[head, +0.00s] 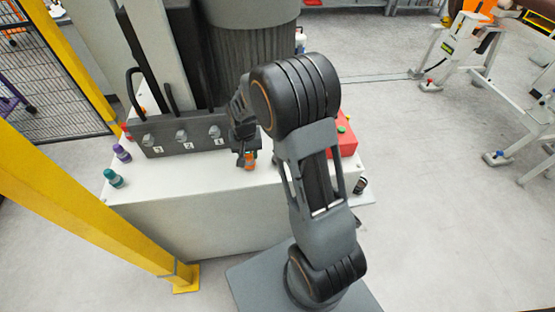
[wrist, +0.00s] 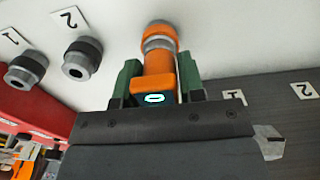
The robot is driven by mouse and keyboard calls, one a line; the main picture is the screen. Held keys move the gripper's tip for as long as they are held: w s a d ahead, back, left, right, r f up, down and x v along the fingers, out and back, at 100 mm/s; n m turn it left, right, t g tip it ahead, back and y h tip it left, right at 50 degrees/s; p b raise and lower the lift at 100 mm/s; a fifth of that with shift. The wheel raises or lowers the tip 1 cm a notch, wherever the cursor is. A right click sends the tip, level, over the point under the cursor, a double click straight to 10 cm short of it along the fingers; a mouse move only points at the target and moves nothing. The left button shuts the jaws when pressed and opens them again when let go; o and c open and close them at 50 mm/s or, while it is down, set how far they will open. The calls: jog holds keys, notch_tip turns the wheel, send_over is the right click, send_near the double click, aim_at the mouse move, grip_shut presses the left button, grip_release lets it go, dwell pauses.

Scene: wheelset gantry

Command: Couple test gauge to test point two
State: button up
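An orange gauge (wrist: 158,65) with a metallic collar and a small lit display stands against the white surface in the wrist view. It shows small and orange in the head view (head: 249,160). My gripper (wrist: 160,80) has one green finger on each side of the gauge. Whether the fingers touch it is unclear. In the head view my gripper (head: 246,155) is low over the white bench's right part. Test point two (head: 181,135) is the middle metal fitting on the dark block, above label 2. In the wrist view a label 2 (wrist: 303,90) shows on the dark block.
Grey knurled fittings labelled 1 (wrist: 26,69) and 2 (wrist: 83,58) stand beside the gauge. A purple (head: 121,153) and a teal part (head: 114,178) stand at the bench's (head: 190,205) left. A red box (head: 345,140) is right. Black hoses (head: 135,90) rise above the block.

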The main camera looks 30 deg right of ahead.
grip_shut()
jog(key=shift+r, duration=0.15)
jog(key=shift+r+p, duration=2.2)
jog(key=shift+r, duration=0.7)
